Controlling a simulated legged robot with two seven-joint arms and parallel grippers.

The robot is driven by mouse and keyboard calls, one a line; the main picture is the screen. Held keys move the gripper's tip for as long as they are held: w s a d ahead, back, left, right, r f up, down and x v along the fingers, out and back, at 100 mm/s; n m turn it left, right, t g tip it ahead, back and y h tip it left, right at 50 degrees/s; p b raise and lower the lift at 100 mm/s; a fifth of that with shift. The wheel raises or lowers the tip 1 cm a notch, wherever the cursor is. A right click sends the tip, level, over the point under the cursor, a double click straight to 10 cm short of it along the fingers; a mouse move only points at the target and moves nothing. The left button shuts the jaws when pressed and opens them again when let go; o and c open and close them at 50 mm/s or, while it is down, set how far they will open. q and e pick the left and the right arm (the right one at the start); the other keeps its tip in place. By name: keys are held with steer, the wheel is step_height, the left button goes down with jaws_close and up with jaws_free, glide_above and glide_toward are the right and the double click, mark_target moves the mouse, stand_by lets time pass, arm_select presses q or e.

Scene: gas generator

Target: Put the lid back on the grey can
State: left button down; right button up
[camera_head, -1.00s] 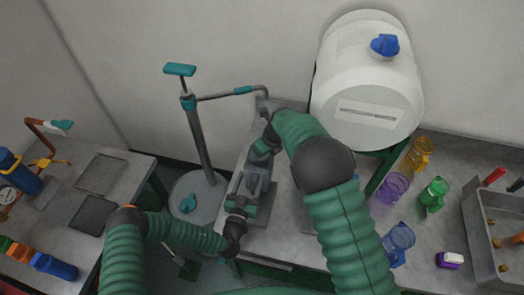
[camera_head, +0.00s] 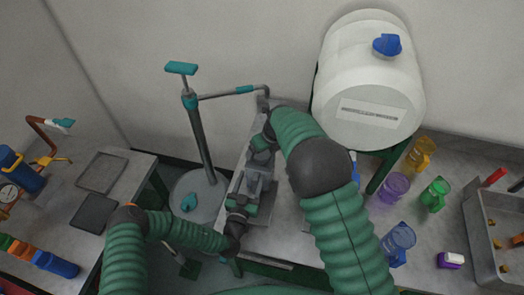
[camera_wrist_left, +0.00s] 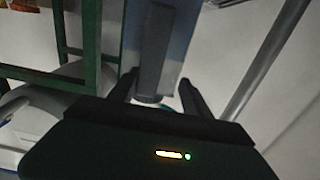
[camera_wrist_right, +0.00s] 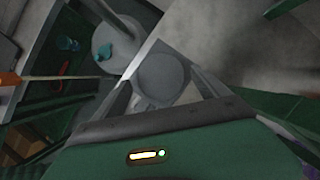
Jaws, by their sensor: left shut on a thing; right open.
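My left gripper (camera_head: 245,203) is shut at the front of the narrow grey bench. The left wrist view shows a dark grey piece (camera_wrist_left: 152,48) between its fingers; I cannot tell for sure that it is the lid. My right gripper (camera_head: 263,143) is open at the back of the same bench, pointing down. In the right wrist view a round grey top (camera_wrist_right: 162,78) lies between its spread fingers; it looks like the grey can, seen from above. In the head view the grippers and arms largely hide it, and I cannot tell whether it is covered.
A grey drum (camera_head: 177,205) with a teal-handled pump (camera_head: 198,140) stands left of the bench. A white tank (camera_head: 365,75) is behind my right arm. Coloured jugs, such as the green one (camera_head: 435,193), and a grey bin (camera_head: 490,235) are at right.

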step_height(320, 180, up, 3)
steer(key=o, duration=0.3)
steer(key=shift+r, duration=0.15)
steer(key=v, duration=1.1)
steer(key=shift+s+r, duration=0.1)
steer(key=shift+r, duration=0.1)
arm_select(q)
steer(key=shift+c, duration=2)
jaws_free()
arm_select(e)
steer(key=shift+d, duration=0.1)
